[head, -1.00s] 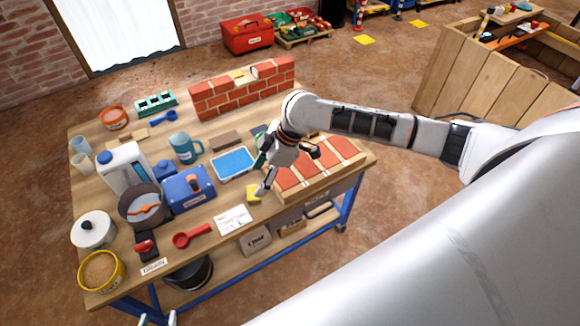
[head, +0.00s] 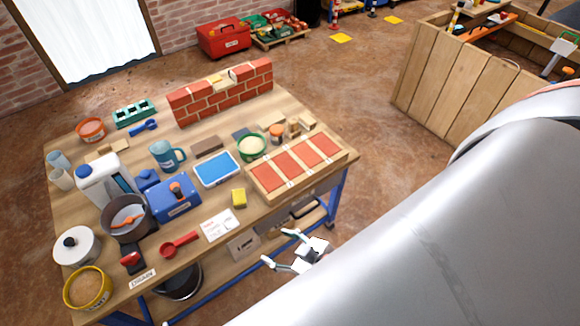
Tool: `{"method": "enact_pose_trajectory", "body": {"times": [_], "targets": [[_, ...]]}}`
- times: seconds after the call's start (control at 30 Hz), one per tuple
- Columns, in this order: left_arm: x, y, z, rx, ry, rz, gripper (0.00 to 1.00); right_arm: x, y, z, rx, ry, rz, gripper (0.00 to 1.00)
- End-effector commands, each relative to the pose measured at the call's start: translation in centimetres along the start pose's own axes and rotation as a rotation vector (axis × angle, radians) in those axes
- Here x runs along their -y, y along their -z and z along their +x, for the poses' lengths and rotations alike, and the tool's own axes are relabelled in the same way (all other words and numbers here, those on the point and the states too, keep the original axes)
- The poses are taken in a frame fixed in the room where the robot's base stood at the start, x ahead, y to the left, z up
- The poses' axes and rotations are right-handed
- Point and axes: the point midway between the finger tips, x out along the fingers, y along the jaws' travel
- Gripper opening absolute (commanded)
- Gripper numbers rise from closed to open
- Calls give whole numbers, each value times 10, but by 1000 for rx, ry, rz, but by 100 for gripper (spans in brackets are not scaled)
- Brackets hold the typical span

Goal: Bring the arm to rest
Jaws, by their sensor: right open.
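My right gripper (head: 280,247) is open and empty, low in front of the workbench's near edge. It is apart from the bench and touches nothing that I can see. Most of my right arm (head: 430,230) fills the lower right of the head view and hides the floor there. My left gripper is not in view.
A tray of red bricks (head: 297,163) lies at the bench's right end. A small brick wall (head: 222,92) stands at the back. A blue toolbox (head: 173,197) and a dark pot (head: 127,217) stand on the left. A wooden crate (head: 455,85) is at the upper right. Floor between is clear.

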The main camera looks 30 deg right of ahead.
Motion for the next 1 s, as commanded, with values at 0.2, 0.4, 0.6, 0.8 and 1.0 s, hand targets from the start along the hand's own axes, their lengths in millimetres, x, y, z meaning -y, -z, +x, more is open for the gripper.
{"method": "enact_pose_trajectory", "body": {"times": [0.2, 0.4, 0.6, 0.8, 1.0], "targets": [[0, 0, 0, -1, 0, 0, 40, -9, -20, -20, 10, -55, -1, 57], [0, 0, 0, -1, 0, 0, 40, -9, -20, -20, 10, -55, -2, 57], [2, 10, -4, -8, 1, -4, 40, -8, -14, -25, 9, -52, 2, 57], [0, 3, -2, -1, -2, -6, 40, -8, -16, -24, 11, -51, 3, 57], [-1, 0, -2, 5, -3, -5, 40, -7, -16, -23, 11, -51, 4, 57]]}}
